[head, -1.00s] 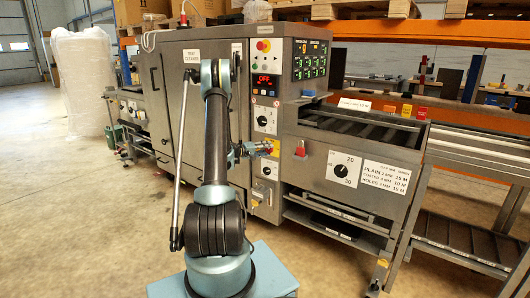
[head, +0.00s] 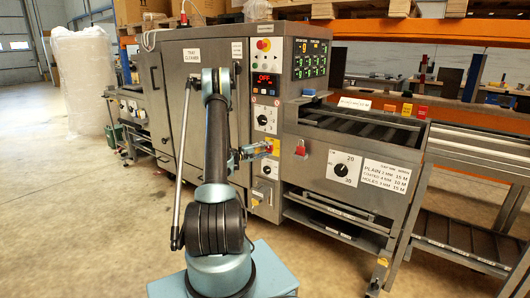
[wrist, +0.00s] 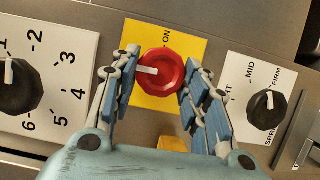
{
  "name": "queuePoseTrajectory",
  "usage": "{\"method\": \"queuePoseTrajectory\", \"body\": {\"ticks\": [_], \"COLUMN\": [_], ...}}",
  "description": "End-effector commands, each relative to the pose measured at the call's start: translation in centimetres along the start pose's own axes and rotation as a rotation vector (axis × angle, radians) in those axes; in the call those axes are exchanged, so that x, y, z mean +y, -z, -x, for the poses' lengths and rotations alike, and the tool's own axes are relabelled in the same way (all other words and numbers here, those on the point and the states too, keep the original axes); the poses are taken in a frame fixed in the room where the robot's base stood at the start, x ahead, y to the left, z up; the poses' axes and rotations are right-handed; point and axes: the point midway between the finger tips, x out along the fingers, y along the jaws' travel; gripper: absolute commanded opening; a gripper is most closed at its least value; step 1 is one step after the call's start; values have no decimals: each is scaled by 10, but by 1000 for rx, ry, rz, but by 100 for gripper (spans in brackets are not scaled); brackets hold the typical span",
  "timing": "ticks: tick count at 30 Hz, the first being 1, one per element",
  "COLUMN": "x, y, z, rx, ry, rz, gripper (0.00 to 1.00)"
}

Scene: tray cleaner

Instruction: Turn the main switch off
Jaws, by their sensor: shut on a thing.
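The main switch is a red round knob (wrist: 163,72) on a yellow plate (wrist: 140,98) marked ON, in the wrist view. Its white pointer line points left in that view, and the word ON is above it to the right. My gripper (wrist: 158,88) has one finger on each side of the red knob and is shut on it. In the head view my gripper (head: 259,149) reaches the front of the grey machine (head: 207,110) at the yellow plate, and the fingers largely hide the knob.
A black knob with numbers (wrist: 16,86) is left of the gripper in the wrist view; a smaller MID/FIRM knob (wrist: 267,103) is right. In the head view, a red display (head: 264,80) reads OFF. A red button (head: 262,45) is higher up. Open floor (head: 80,235) lies left.

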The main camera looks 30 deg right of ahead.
Motion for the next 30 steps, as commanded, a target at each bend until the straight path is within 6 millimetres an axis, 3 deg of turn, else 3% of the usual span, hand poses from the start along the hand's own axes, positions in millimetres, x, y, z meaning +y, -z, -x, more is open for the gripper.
{"method": "queuePoseTrajectory", "body": {"ticks": [6, 7, 9, 22, 30], "x": [-2, -2, -2, 0, -1], "y": [2, 2, 2, 1, 1], "z": [2, 2, 2, 5, 46], "rx": [5, 5, 4, 2, 5], "ry": [4, 4, 4, 2, 2], "rz": [-2, -2, -2, -2, -1], "gripper": [18, 46, 61, 61, 61]}}
